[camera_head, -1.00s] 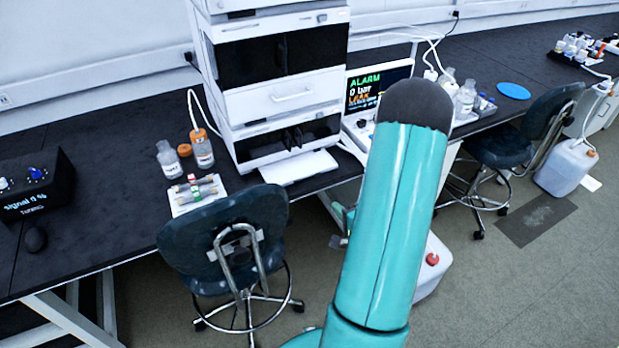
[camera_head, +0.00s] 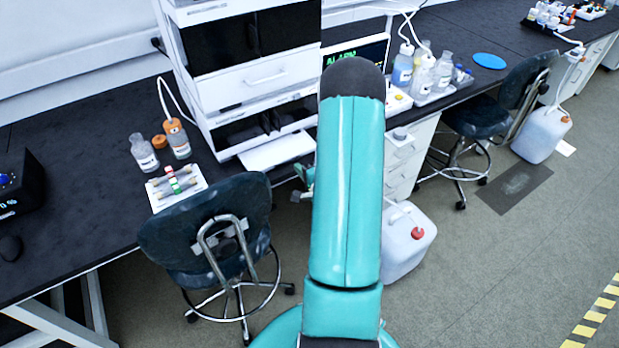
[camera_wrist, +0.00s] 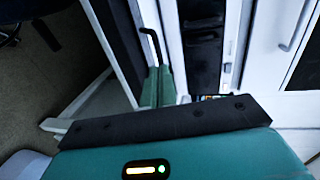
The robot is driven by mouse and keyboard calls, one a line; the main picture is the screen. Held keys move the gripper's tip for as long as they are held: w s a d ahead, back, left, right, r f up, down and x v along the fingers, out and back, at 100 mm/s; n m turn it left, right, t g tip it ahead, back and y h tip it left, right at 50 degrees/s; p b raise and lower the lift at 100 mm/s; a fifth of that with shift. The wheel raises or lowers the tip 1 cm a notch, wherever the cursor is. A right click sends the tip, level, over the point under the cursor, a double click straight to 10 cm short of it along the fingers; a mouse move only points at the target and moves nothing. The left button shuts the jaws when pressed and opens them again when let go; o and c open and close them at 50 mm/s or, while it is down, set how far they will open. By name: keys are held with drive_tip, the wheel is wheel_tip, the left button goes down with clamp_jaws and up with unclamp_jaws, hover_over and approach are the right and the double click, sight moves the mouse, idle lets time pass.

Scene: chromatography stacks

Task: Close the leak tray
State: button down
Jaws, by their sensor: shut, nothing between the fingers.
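The leak tray (camera_head: 277,151) is a flat white plate sticking out from the base of the white chromatography stack (camera_head: 262,85), above the bench's front edge. The arm covers the area to its right. My gripper's teal end (camera_head: 303,178) shows just beside the arm, below and right of the tray; most of it is hidden. In the wrist view my gripper (camera_wrist: 158,86) has its teal fingers together and empty, pointing toward the stack's front, with a dark door panel (camera_wrist: 204,45) beyond. Which white surface there is the tray, I cannot tell.
A dark blue chair (camera_head: 207,222) stands in front of the bench, left of the arm. A small rack of vials (camera_head: 177,185) and bottles (camera_head: 143,152) sit left of the stack. A white jug (camera_head: 405,240) stands on the floor right of the arm.

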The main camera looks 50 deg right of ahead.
sight(280, 153)
drive_tip(key=x, duration=0.2)
drive_tip(key=shift+w+f, duration=0.1)
drive_tip(key=shift+w, duration=0.25)
drive_tip(key=x, duration=0.3)
drive_tip(key=r+x, duration=0.1)
drive_tip(key=x, duration=0.3)
drive_tip(key=r+x, duration=0.1)
drive_tip(key=x, duration=0.2)
drive_tip(key=shift+w+d, duration=0.3)
drive_tip(key=shift+w, duration=0.2)
drive_tip(key=shift+w+r, duration=0.15)
drive_tip(key=shift+w, duration=0.05)
drive_tip(key=shift+w, duration=0.1)
drive_tip(key=shift+a, duration=0.1)
